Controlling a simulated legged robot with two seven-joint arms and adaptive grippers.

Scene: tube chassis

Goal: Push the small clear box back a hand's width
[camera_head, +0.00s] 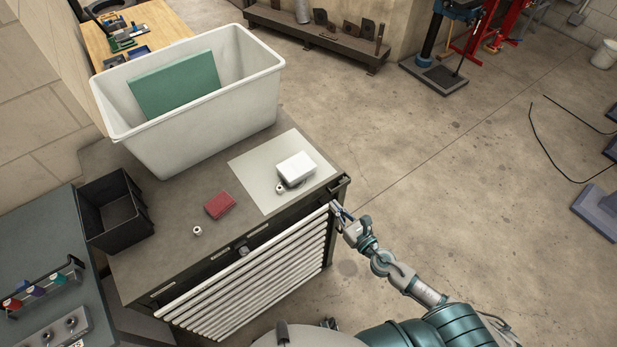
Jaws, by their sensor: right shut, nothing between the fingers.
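A small whitish box (296,167) sits on a pale grey sheet (252,166) near the right end of the cabinet top. It looks opaque white rather than clear in this view. My right gripper (341,214) is shut and empty by the cabinet's front right corner, at the end of the white tubes. It is in front of the box and to its right in the picture, clearly apart from it. My left gripper does not show.
A large white tub (201,118) holding a green slab (174,84) stands behind the box to the left. A small white roll (280,188) lies close in front of the box. A red block (219,205) and a black bin (114,211) are further left. White tubes (250,275) line the cabinet front.

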